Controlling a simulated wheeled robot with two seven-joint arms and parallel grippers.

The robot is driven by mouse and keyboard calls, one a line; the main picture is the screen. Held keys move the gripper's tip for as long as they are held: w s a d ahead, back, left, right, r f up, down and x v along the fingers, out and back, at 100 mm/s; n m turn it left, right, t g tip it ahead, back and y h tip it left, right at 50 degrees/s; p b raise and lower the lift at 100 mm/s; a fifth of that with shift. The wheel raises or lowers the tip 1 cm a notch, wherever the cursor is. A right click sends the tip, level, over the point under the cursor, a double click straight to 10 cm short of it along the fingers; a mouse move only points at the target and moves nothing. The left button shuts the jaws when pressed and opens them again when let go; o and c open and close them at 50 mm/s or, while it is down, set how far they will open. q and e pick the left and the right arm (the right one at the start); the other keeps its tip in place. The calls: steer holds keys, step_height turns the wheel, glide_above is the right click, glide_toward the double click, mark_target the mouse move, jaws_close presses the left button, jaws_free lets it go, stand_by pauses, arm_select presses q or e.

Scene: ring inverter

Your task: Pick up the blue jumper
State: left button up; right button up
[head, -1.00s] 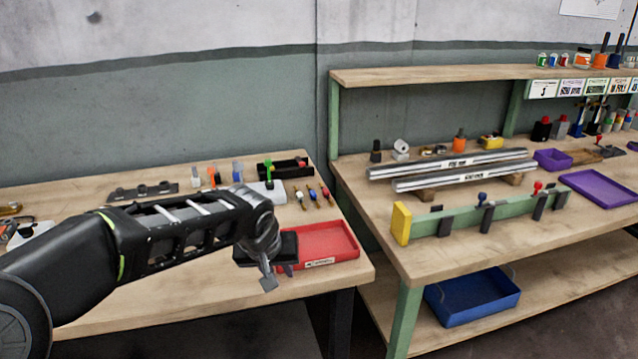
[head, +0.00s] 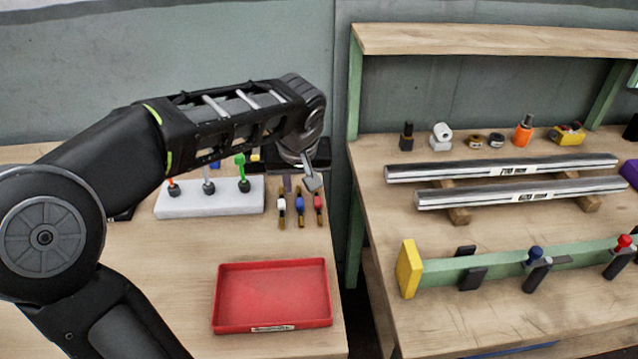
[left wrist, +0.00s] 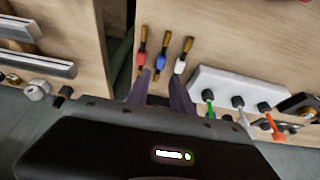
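The blue jumper (head: 300,205) is a small blue-bodied piece with brass-coloured ends. It lies on the left bench between a white one (head: 281,208) and a red one (head: 318,202). In the left wrist view the blue jumper (left wrist: 161,61) lies just beyond my fingertips, roughly in line with the gap between them. My left gripper (head: 300,184) is above the bench at the jumpers' far ends. Its two fingers stand apart in the left wrist view (left wrist: 160,80), with nothing held between them. My right gripper is not in view.
A white block (head: 210,203) with coloured upright pieces stands left of the jumpers. An empty red tray (head: 270,295) lies nearer, with bare wood between. A gap separates this bench from the right bench, which holds metal bars (head: 520,192) and a green rail (head: 450,272).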

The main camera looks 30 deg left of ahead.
mark_target(299, 200)
arm_select(q)
steer(key=shift+w, duration=0.15)
steer(key=shift+s+r, duration=0.1)
steer(key=shift+s, duration=0.2)
steer(key=shift+x, duration=1.4)
steer(key=x, duration=0.5)
steer(key=shift+w, duration=0.1)
jaws_close()
